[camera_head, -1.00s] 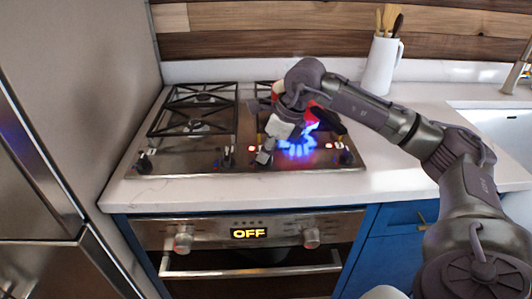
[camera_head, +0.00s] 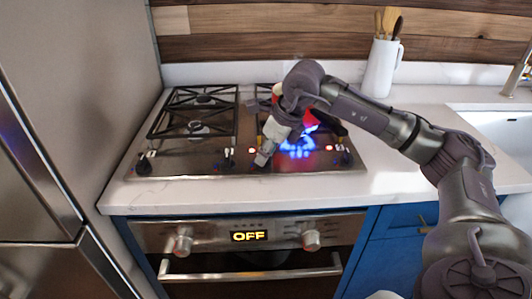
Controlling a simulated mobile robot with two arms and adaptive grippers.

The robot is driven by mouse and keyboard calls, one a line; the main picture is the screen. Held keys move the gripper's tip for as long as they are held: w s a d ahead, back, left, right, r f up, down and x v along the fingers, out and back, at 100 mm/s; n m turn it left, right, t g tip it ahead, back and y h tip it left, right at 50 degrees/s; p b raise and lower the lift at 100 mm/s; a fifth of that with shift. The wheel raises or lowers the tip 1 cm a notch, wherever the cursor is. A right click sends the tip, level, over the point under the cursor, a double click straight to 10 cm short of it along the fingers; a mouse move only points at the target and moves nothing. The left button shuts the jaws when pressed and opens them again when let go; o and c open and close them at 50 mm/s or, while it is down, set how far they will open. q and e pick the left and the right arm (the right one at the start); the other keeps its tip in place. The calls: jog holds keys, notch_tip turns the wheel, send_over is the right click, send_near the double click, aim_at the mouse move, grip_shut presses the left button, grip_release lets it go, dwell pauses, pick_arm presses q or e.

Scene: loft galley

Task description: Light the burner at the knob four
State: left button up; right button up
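The gas cooktop (camera_head: 180,172) is set in the white counter, with knobs along its front edge. The rightmost knob (camera_head: 346,159) is dark and uncovered, and a red light (camera_head: 329,148) glows beside it. A blue flame (camera_head: 297,148) burns at the right-hand side of the cooktop. My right gripper (camera_head: 264,156) is low over the front edge, left of the flame, at the third knob, which it mostly hides. Its fingers are too small and overlapped to tell open from shut. Another red light (camera_head: 252,150) glows beside it. My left gripper is out of view.
Two more knobs (camera_head: 228,163) (camera_head: 145,165) stand to the left, below black grates (camera_head: 195,115). The oven (camera_head: 250,262) below shows "OFF". A white utensil jug (camera_head: 382,66) stands at the back. A steel fridge (camera_head: 80,100) bounds the left side; counter right of the cooktop is clear.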

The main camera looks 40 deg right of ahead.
jog(key=shift+o, duration=0.6)
jog(key=v, duration=1.2)
jog(key=shift+f, duration=0.1)
